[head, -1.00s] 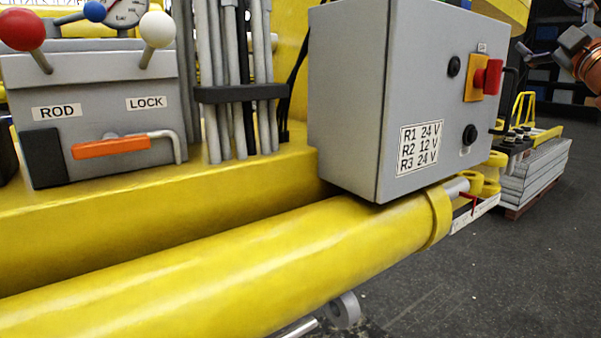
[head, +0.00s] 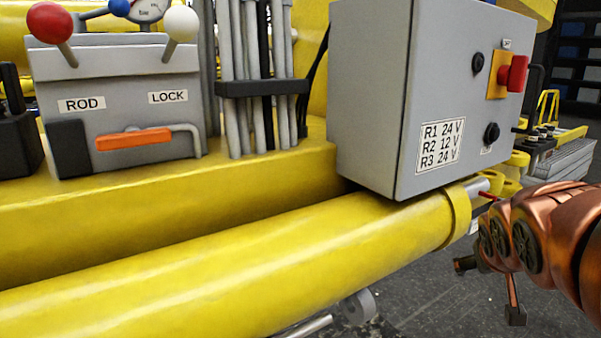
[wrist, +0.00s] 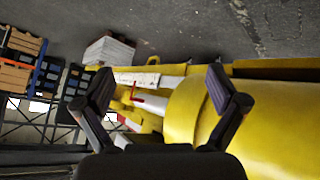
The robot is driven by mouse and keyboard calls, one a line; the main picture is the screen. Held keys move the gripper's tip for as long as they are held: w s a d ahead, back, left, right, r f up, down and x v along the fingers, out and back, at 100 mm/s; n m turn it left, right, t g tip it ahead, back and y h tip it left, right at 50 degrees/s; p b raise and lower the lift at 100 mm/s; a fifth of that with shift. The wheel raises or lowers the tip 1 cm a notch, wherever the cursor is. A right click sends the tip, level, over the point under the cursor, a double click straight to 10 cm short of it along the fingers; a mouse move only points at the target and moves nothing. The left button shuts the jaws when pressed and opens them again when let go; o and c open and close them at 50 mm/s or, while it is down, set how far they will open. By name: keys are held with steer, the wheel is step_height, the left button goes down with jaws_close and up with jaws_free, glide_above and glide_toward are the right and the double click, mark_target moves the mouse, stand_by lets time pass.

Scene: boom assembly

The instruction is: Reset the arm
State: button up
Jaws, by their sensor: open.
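My copper-coloured arm (head: 560,235) reaches in from the right edge of the head view, in front of the rod end of the yellow boom cylinder (head: 250,265). I cannot clearly make out the gripper's fingers there. In the wrist view my gripper (wrist: 160,79) has its two dark fingers spread wide with nothing held between them. Beyond the fingers are the yellow cylinder (wrist: 270,120), a red pin (wrist: 138,99) near the rod end and a white label strip (wrist: 136,79). I cannot tell how far the fingers are from them.
A grey control box (head: 372,90) with a red knob (head: 513,72) stands above the cylinder. A valve block (head: 120,85) with an orange handle (head: 133,140) is at left, beside upright hoses (head: 262,85). Shelves (wrist: 35,75) and a pale stack (wrist: 108,50) show behind. Dark floor (head: 430,300) lies open at lower right.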

steer(key=s+a+f+n+g+y, duration=0.1)
steer(key=s+a+f+g+y, duration=0.15)
steer(key=s+a+f, duration=0.5)
steer(key=s+a+f+g+y, duration=0.1)
steer(key=s+a+f+g, duration=0.3)
steer(key=s, duration=0.7)
steer(key=s+a+f+n+g+y, duration=0.1)
steer(key=s+a+f+g+y, duration=0.2)
steer(key=s+a, duration=0.5)
step_height(320, 180, up, 7)
steer(key=d+h+p, duration=0.1)
steer(key=p, duration=0.7)
steer(key=shift+d, duration=0.25)
steer(key=shift+h, duration=0.25)
steer(key=shift+c, duration=0.4)
